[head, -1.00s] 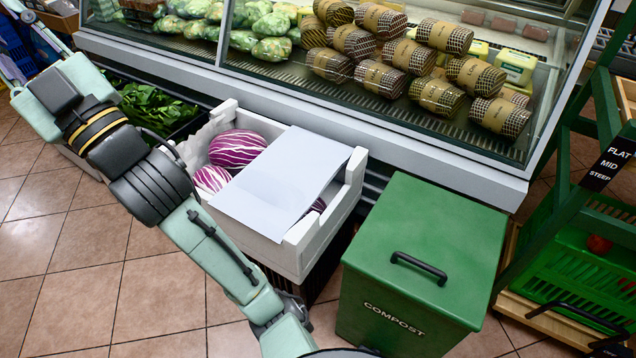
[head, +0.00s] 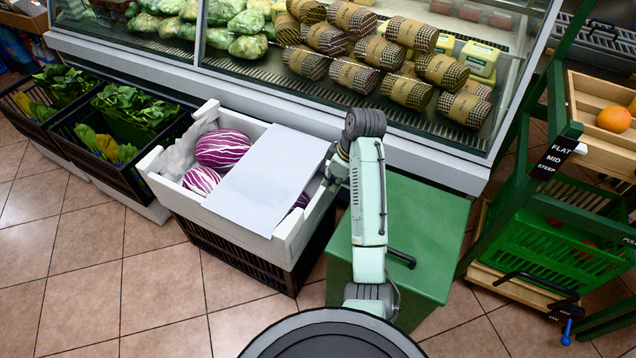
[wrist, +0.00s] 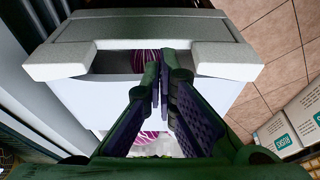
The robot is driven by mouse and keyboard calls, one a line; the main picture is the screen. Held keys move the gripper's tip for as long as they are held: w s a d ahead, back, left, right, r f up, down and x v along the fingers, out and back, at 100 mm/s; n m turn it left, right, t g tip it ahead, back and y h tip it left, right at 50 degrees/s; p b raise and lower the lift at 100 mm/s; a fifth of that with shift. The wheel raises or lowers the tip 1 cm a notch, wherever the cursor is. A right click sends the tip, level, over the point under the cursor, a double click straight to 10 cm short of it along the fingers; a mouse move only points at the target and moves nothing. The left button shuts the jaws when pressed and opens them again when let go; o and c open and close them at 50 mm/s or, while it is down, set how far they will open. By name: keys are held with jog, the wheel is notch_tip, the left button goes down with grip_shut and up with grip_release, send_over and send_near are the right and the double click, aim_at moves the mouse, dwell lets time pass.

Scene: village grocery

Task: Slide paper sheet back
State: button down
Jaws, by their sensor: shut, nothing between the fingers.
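The white paper sheet (head: 268,180) lies over the right part of a white crate (head: 168,190), partly covering the purple-striped cabbages (head: 222,148). The cabbages at the left stay uncovered. My gripper (head: 333,168) is at the crate's right end, small and partly hidden by my arm. In the wrist view my gripper's fingers (wrist: 163,68) are together and empty, pointing at the crate's end wall (wrist: 160,28) with its handle gap. The sheet (wrist: 85,102) shows on both sides of the fingers. I cannot tell whether the fingertips touch it.
A green compost bin (head: 430,235) stands right of the crate, under my arm. A glass display case (head: 330,105) runs behind. Black crates of greens (head: 75,140) stand left, a green rack (head: 510,180) right. Tiled floor (head: 150,290) is open in front.

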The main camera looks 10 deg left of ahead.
jog(key=a+f, duration=0.1)
jog(key=f, duration=0.2)
jog(key=w+a+f+p, duration=0.1)
jog(key=a+f, duration=0.1)
jog(key=f, duration=0.1)
jog(key=w+a+f, duration=0.1)
jog(key=a+f, duration=0.1)
jog(key=shift+a+f, duration=0.2)
jog(key=shift+f, duration=0.2)
jog(key=shift+w+a+f, duration=0.1)
jog(key=shift+w+a, duration=0.05)
jog(key=shift+a, duration=0.35)
